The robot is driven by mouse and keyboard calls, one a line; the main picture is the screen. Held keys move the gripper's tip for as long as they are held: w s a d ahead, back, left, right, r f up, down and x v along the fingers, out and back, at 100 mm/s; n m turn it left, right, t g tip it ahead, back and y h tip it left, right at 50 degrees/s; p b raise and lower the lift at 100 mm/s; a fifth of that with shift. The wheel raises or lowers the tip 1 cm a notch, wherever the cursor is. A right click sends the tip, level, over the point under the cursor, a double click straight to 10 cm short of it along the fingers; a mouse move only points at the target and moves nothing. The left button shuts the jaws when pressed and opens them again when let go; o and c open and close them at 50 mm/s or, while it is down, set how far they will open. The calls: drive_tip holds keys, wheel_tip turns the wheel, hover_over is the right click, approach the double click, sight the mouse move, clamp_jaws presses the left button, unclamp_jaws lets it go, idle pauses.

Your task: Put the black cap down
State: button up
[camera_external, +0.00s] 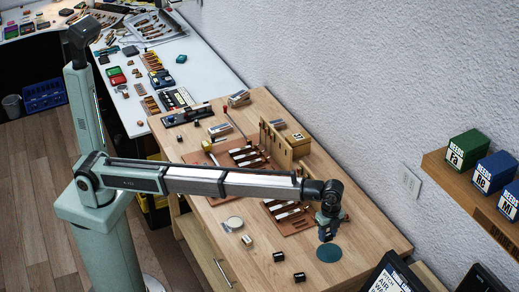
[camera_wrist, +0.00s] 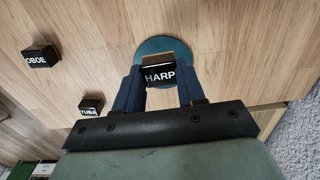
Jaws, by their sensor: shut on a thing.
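A black cap lettered HARP (camera_wrist: 158,83) is between the two blue fingers of my gripper (camera_wrist: 160,76) in the wrist view, with a tan edge on its far side. My gripper (camera_external: 325,238) is shut on it, above a round teal disc (camera_external: 329,253) on the wooden bench. The disc also shows behind the cap in the wrist view (camera_wrist: 162,43). The outside view hides the cap, and I cannot tell whether it touches the disc.
Black pieces lettered OBOE (camera_wrist: 40,58) and TUBA (camera_wrist: 91,106) lie on the bench to the left. A light round dish (camera_external: 233,223) and a small block (camera_external: 246,240) are farther left. A black sign (camera_external: 391,275) stands near the front right.

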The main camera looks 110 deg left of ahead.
sight(327, 235)
drive_tip(key=shift+f, duration=2)
drive_tip(key=shift+f, duration=0.1)
drive_tip(key=o, duration=1)
wheel_tip(327, 235, up, 12)
drive_tip(key=shift+r, duration=0.15)
drive_tip(key=shift+c, duration=0.2)
